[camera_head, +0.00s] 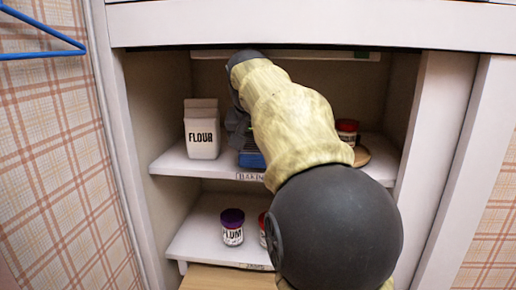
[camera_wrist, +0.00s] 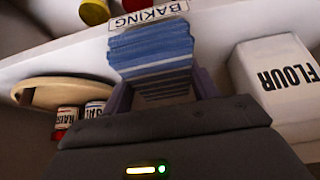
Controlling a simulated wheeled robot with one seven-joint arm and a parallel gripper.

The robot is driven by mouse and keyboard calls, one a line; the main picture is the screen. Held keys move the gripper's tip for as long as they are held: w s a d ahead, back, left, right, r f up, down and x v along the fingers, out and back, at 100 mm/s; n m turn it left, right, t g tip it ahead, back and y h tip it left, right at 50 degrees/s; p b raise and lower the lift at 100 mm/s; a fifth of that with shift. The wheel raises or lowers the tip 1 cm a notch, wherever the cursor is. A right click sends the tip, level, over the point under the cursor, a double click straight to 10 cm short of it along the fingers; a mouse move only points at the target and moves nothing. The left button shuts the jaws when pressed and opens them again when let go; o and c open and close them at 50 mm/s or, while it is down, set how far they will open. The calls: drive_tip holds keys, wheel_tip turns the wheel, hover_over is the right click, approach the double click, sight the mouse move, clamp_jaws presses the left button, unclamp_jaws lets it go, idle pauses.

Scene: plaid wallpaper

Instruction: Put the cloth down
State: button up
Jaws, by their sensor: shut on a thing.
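A folded blue cloth with darker and lighter bands (camera_wrist: 150,50) is between the fingers of my gripper (camera_wrist: 163,88), which is shut on it. In the head view the cloth shows as a blue patch (camera_head: 251,160) at the front of the upper shelf, above the BAKING label. My gripper (camera_head: 238,132) there is partly hidden behind my arm, just right of the flour carton. Whether the cloth touches the shelf (camera_head: 178,163) cannot be told.
The white flour carton (camera_head: 202,130) stands close on the left. A red-lidded jar (camera_head: 347,127) and a round wooden board (camera_head: 362,156) are on the right. A plum jar (camera_head: 232,227) stands on the lower shelf. A blue hanger (camera_head: 45,50) hangs at the upper left.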

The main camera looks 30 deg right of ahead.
drive_tip(key=shift+w+d, duration=0.35)
drive_tip(key=shift+w, duration=0.2)
drive_tip(key=shift+w+d, duration=0.35)
drive_tip(key=shift+w, duration=0.2)
drive_tip(key=shift+x, duration=0.75)
drive_tip(key=shift+s+a+f, duration=0.1)
drive_tip(key=shift+s, duration=0.05)
drive_tip(key=shift+f+b, duration=0.15)
drive_tip(key=shift+b, duration=0.15)
drive_tip(key=o, duration=0.9)
drive_tip(key=shift+o, duration=0.2)
